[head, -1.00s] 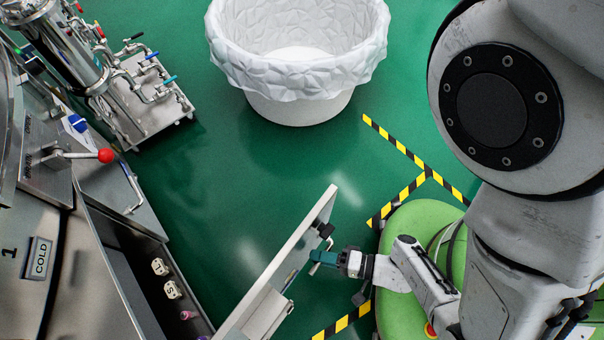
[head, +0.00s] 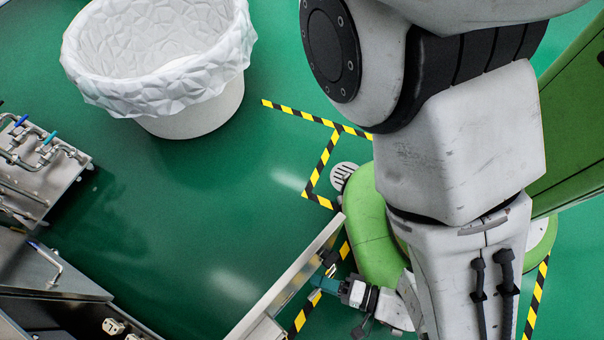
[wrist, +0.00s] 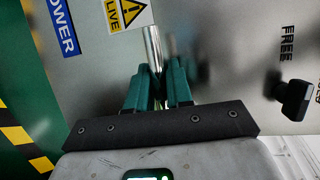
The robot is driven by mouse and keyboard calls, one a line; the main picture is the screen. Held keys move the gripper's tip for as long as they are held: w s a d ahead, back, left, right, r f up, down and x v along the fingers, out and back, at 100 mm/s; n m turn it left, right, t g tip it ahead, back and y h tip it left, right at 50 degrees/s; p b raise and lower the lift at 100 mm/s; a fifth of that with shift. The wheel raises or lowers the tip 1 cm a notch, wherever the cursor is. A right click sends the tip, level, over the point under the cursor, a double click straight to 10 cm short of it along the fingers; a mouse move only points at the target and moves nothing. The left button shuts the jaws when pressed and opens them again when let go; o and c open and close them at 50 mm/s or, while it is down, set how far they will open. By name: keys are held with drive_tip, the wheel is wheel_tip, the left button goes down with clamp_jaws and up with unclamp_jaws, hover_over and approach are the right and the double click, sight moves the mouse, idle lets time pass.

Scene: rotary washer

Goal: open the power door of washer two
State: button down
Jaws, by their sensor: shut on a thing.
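The power door (head: 284,283) is a thin metal panel that stands swung out from the washer at the bottom of the head view. In the wrist view its grey face (wrist: 208,32) carries a blue label ending in "OWER" and a yellow warning sign with "LIVE". My gripper (head: 318,285) is at the door's outer face near its far end. In the wrist view my gripper (wrist: 158,85) has its teal fingers shut on a shiny upright bar, the door handle (wrist: 152,48). The hinge side is cut off by the frame.
The washer's open compartment (head: 70,318) is at the lower left. A black knob (wrist: 295,98) near "FREE" sits on the door face. A white lined bin (head: 170,70) stands at the back left, pipework (head: 40,160) at the left. Green floor between is clear, with striped tape (head: 322,170).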

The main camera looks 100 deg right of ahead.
drive_tip(key=shift+a, duration=0.1)
drive_tip(key=c, duration=1.1)
unclamp_jaws()
drive_tip(key=shift+s, duration=0.1)
drive_tip(key=v, duration=1)
drive_tip(key=shift+s, duration=0.35)
drive_tip(key=shift+a+r, duration=0.1)
drive_tip(key=shift+a, duration=0.05)
